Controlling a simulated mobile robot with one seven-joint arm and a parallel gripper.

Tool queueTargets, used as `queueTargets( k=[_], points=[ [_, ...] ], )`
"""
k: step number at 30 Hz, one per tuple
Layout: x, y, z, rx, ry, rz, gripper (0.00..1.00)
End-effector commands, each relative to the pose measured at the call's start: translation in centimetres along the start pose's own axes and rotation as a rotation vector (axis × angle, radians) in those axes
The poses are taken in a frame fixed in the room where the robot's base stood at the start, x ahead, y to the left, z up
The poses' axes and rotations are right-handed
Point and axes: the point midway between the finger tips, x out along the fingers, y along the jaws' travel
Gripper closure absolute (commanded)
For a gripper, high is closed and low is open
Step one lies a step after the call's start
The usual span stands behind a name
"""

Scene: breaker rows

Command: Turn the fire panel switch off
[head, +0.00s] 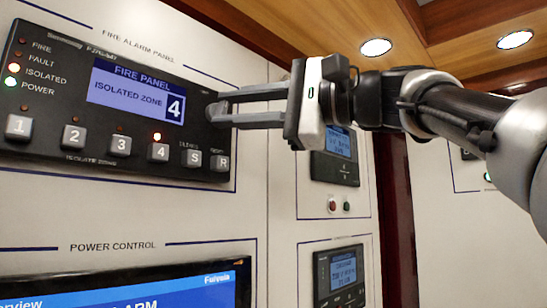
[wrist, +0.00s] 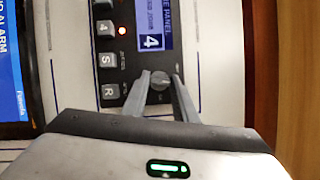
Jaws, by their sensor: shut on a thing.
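The black fire panel (head: 60,104) is on the white wall at the left of the head view. Its blue display (head: 135,95) reads "FIRE PANEL ISOLATED ZONE 4". The isolated and power lights glow at its left, and a red light glows above button 4 (head: 158,152). The round switch knob (wrist: 160,77) is at the panel's edge in the wrist view. My gripper (head: 214,110) reaches in from the right, its fingers on either side of the knob and shut on it. The fingers largely hide the knob in the head view.
A power control screen (head: 130,290) is below the fire panel. Smaller panels (head: 340,275) are on the wall to the right, partly behind my gripper. The space in front of the buttons is clear.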

Motion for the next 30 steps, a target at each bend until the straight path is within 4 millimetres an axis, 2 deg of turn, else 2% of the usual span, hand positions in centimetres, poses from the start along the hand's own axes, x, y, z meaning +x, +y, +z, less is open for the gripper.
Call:
queueTargets(
  k=[12, 29, 30],
  points=[
    [0.03, -0.05, -0.06, -0.171, 0.001, 0.073, 0.96],
    [0.04, -0.04, 0.00, -0.194, -0.001, 0.083, 0.97],
    [0.04, -0.04, 0.00, -0.194, -0.001, 0.083, 0.67]
  ],
)
